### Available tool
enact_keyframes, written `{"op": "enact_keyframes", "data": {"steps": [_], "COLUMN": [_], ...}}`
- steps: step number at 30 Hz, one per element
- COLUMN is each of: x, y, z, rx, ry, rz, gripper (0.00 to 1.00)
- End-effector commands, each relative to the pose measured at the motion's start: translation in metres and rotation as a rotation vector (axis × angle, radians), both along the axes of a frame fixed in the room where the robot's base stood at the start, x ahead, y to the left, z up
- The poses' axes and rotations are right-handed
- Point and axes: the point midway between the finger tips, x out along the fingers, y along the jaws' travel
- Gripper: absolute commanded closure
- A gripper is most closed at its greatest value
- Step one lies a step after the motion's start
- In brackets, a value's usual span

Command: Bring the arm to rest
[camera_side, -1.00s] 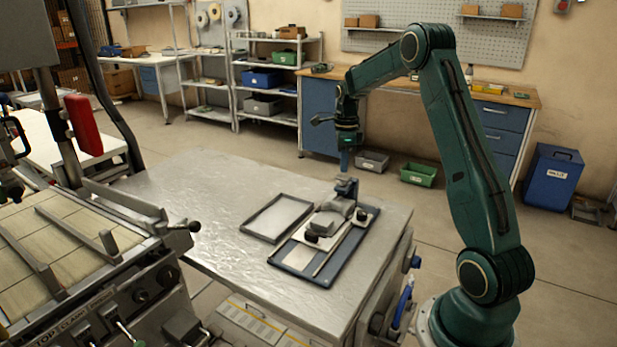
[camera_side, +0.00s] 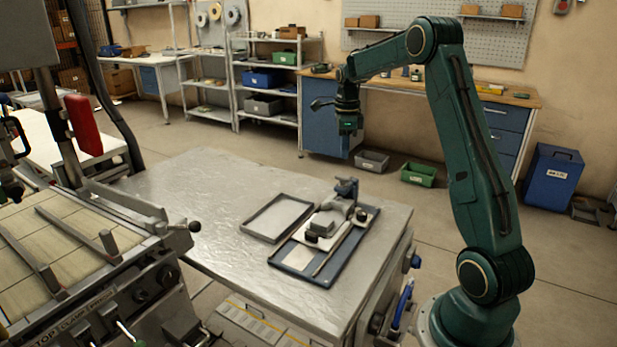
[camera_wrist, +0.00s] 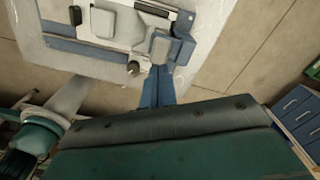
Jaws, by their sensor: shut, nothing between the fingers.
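My green arm stands at the right of the metal table (camera_side: 225,215) in the side view. My gripper (camera_side: 350,128) hangs from the wrist above the far right part of the table, well clear of it. In the wrist view the blue fingers of my gripper (camera_wrist: 158,88) are together with nothing between them. Beyond the fingertips lies the blue-framed fixture (camera_side: 327,270) with a grey block and clamp on it; it also shows in the wrist view (camera_wrist: 97,48).
A shallow empty tray (camera_side: 277,218) lies left of the fixture. A machine with a slatted bed (camera_side: 70,250) stands at the left. A grey bin (camera_side: 371,161) and a green bin (camera_side: 419,174) are on the floor behind the table. The table's left part is bare.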

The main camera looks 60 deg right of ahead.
Motion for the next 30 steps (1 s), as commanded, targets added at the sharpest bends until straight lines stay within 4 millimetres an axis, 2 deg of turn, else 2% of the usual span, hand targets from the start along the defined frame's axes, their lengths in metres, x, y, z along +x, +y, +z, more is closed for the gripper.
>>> {"op": "enact_keyframes", "data": {"steps": [5,11,20,30], "x": [0.0,-0.001,-0.019,-0.059], "y": [0.009,0.04,0.112,0.189], "z": [0.008,0.032,0.078,0.113], "rx": [-0.007,-0.03,-0.096,-0.193], "ry": [-0.008,-0.034,-0.088,-0.137], "rz": [0.049,0.227,0.658,1.162], "gripper": [1.0,1.0,1.0,1.0]}}
